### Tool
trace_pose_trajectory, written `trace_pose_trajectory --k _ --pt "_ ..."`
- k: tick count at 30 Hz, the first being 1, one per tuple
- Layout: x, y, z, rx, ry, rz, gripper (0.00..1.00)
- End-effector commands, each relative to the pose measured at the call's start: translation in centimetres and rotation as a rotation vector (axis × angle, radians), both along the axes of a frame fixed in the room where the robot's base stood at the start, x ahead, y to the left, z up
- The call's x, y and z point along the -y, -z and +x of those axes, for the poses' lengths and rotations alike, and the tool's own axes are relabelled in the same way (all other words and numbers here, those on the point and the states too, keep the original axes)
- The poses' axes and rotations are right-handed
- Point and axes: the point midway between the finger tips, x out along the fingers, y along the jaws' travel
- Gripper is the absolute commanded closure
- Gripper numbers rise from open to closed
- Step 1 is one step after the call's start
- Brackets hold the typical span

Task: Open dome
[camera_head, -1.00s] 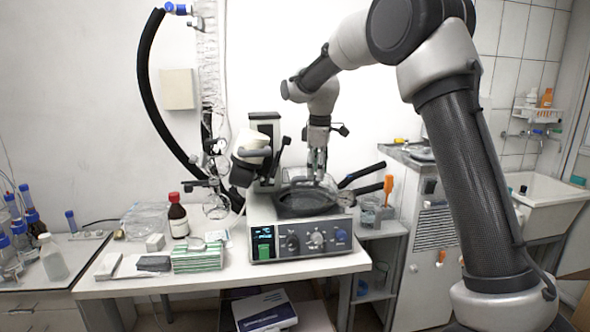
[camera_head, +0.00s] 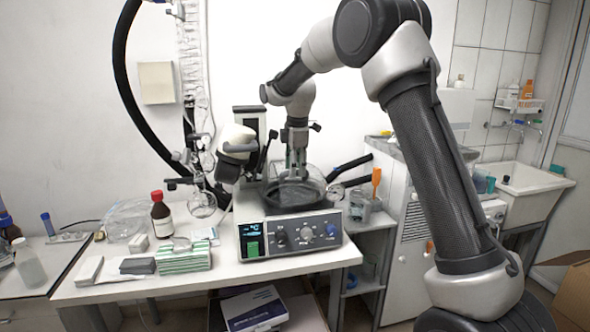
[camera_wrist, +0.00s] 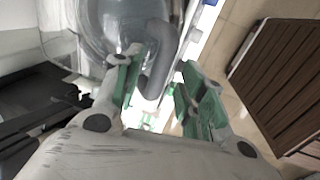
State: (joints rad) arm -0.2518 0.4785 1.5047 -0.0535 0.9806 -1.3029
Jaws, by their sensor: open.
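The clear glass dome (camera_head: 314,184) sits over the dark basin on top of the titrator (camera_head: 290,235), a grey box with knobs and a lit display. The dome looks closed. My gripper (camera_head: 297,174) points down at the dome, overlapping it in the head view. In the wrist view, the dome (camera_wrist: 105,25) fills the upper left. A curved grey handle (camera_wrist: 157,58) stands at its edge, between the two open green-padded fingers of my gripper (camera_wrist: 160,82). I cannot tell whether either finger touches the handle.
A brown bottle with a red cap (camera_head: 161,215) and green-white boxes (camera_head: 184,258) stand left of the titrator. Glassware (camera_head: 203,203) hangs close on its left. A side shelf with a beaker (camera_head: 361,204) and an orange-handled tool (camera_head: 376,182) is at right.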

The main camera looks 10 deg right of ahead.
Motion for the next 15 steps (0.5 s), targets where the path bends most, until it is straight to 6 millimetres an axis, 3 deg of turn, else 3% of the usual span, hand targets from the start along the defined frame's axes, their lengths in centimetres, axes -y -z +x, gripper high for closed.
trace_pose_trajectory --k 11,12,15 --pt "0.0 1.13 0.23 0.001 0.001 0.0 0.59" --pt "0.0 1.12 0.23 0.001 0.001 0.0 0.61" --pt "-0.01 1.12 0.22 0.001 0.001 0.0 0.79"
